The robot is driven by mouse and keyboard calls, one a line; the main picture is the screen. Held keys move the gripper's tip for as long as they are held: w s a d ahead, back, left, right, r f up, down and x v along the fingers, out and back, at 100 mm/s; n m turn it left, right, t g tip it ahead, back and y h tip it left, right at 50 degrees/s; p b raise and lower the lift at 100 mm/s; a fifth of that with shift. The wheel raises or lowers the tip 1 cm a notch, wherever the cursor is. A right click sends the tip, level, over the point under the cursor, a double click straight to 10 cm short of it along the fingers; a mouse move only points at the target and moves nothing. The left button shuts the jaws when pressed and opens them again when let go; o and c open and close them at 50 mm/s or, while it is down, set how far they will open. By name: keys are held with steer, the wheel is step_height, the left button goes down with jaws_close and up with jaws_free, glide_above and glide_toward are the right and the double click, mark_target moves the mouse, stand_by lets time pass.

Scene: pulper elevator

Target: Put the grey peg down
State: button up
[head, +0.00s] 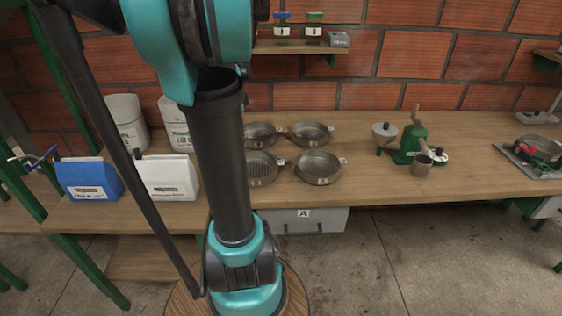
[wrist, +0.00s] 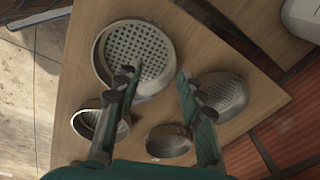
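No grey peg can be made out for certain. In the wrist view a small dark grey shape (wrist: 152,52) shows over the large perforated sieve (wrist: 104,38); I cannot tell whether it is the peg or whether it touches the sieve. My gripper (wrist: 158,80) points down at the wooden bench, its two fingers clearly apart with a gap between them. Nothing is visibly clamped. The sieve lies just beyond the fingertips. In the head view my own arm hides the gripper.
Several round metal sieves stand together on the wooden bench (head: 370,185), including a front right one (head: 318,168). A green hand grinder (head: 408,146) stands right. Bare bench lies between sieves and grinder.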

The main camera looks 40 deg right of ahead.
steer(key=s+d+r+m+g, duration=0.1)
steer(key=s+d+r+m, duration=0.15)
steer(key=d+m, duration=0.3)
steer(key=s+d+r+m+g, duration=0.1)
steer(key=d+r+m, duration=0.2)
steer(key=d+m, duration=0.3)
steer(key=shift+n+y, duration=0.4)
steer(key=shift+n, duration=0.05)
steer(key=s+f, duration=0.1)
steer(key=f, duration=0.4)
steer(key=d+f, duration=0.1)
steer(key=f, duration=0.5)
steer(key=s+d+f, duration=0.1)
steer(key=f, duration=0.5)
steer(key=shift+s+d+f, duration=0.15)
steer(key=shift+s+f, duration=0.05)
steer(key=shift+s, duration=0.1)
steer(key=shift+c, duration=0.2)
jaws_close()
